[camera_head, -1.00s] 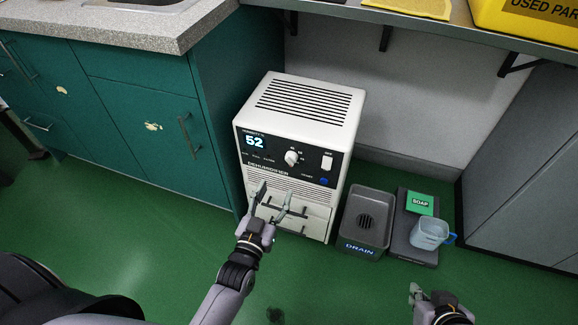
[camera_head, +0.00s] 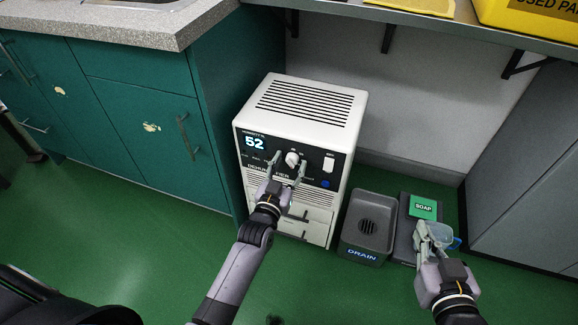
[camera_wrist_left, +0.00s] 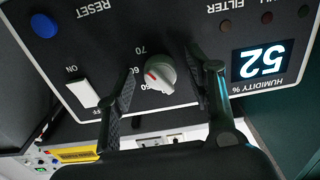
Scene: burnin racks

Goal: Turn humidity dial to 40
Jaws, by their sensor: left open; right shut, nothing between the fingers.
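The white dehumidifier (camera_head: 305,105) stands on the floor beside the teal cabinet. Its blue display (camera_head: 255,143) reads 52, and it shows upside down in the left wrist view (camera_wrist_left: 263,62). The round white humidity dial (camera_head: 292,158) sits on the black front panel; in the left wrist view the dial (camera_wrist_left: 160,73) has a red mark, with numbers 50, 60 and 70 around it. My left gripper (camera_head: 288,162) is open in front of the panel, its fingers on either side of the dial; contact cannot be told.
A grey drain tray (camera_head: 350,232) sits on the floor right of the dehumidifier. The ON/OFF switch (camera_wrist_left: 82,94) and blue reset button (camera_wrist_left: 44,26) lie near the dial. A shelf overhangs behind.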

